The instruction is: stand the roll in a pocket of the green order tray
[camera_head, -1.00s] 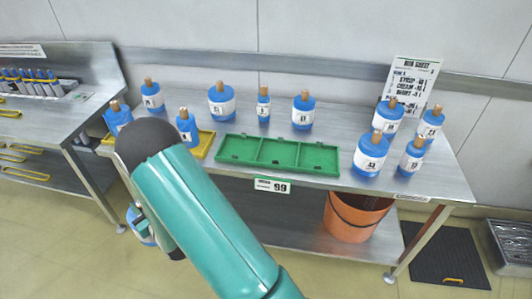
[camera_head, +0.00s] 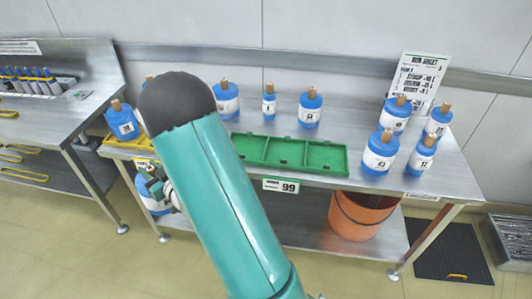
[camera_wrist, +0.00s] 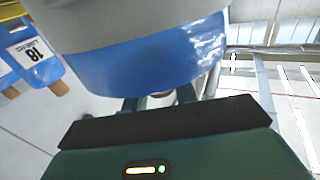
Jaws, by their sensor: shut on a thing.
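The roll (camera_head: 152,205) is blue with a pale label. My gripper (camera_head: 160,188) is shut on it, in front of the bench's left front edge and below its top; my arm hides part of both. In the wrist view the roll (camera_wrist: 145,65) fills the upper middle as a blurred blue and grey-white body above the jaws (camera_wrist: 150,102). The green order tray (camera_head: 292,168) lies on the bench top to the right of my gripper. Its visible pockets look empty, and my arm covers its left end.
Blue rolls with brown tops stand behind the tray (camera_head: 310,112) and in a cluster to its right (camera_head: 379,155). A yellow tray (camera_head: 118,150) is left of my arm. An orange bucket (camera_head: 355,220) sits under the bench. A roll labelled 18 (camera_wrist: 35,60) shows in the wrist view.

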